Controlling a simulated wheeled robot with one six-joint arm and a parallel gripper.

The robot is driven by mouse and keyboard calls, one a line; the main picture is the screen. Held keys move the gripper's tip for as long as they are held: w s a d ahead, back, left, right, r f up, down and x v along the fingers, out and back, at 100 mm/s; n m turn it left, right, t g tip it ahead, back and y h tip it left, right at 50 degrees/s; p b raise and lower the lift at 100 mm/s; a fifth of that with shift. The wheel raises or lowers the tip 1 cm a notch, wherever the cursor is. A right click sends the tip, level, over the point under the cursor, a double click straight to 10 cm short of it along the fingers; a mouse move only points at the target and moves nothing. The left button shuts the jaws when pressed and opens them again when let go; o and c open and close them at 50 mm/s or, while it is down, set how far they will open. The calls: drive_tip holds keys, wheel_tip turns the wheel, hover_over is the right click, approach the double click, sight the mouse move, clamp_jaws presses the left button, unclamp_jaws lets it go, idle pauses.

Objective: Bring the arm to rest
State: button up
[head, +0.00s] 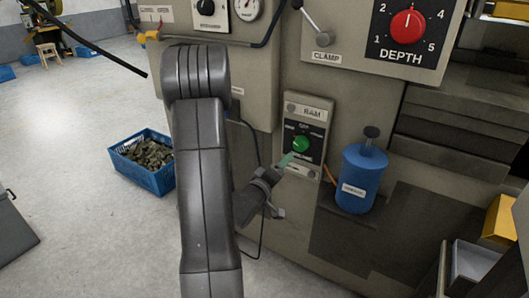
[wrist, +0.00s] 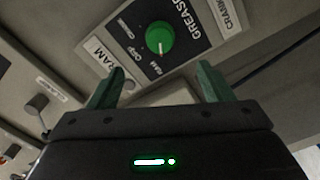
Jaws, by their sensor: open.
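My arm (head: 205,170) rises in the foreground of the head view and bends over at the top. My gripper (head: 287,162) is at the arm's far end, just below and left of a green knob (head: 301,143) on the RAM panel (head: 318,112). In the wrist view my gripper (wrist: 158,82) has its two green fingers spread apart with nothing between them. The green knob (wrist: 160,37) shows beyond the fingertips, apart from them.
A blue bottle (head: 360,180) stands right of the panel. The DEPTH dial (head: 406,24) and CLAMP lever (head: 315,28) are above. A blue crate (head: 143,176) of metal pieces sits on the floor at left. Open floor (head: 80,130) surrounds it.

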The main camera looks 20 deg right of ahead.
sight(299, 147)
drive_tip(key=p+x, duration=0.1)
drive_tip(key=x, duration=1.2)
drive_tip(key=shift+w+d, duration=0.2)
drive_tip(key=shift+d, duration=0.1)
drive_tip(key=shift+d, duration=0.15)
drive_tip(key=shift+a+m, duration=0.2)
drive_tip(key=shift+m, duration=0.7)
drive_tip(key=m, duration=0.3)
drive_tip(key=shift+m, duration=0.4)
drive_tip(key=m+p, duration=0.1)
drive_tip(key=m, duration=0.5)
drive_tip(key=shift+s+a+m, duration=0.1)
drive_tip(key=shift+a+m, duration=0.15)
drive_tip(key=shift+m, duration=0.05)
drive_tip(key=v, duration=0.8)
drive_tip(key=shift+s+a+b, duration=0.2)
drive_tip(key=shift+a+b, duration=0.05)
drive_tip(key=shift+b, duration=0.1)
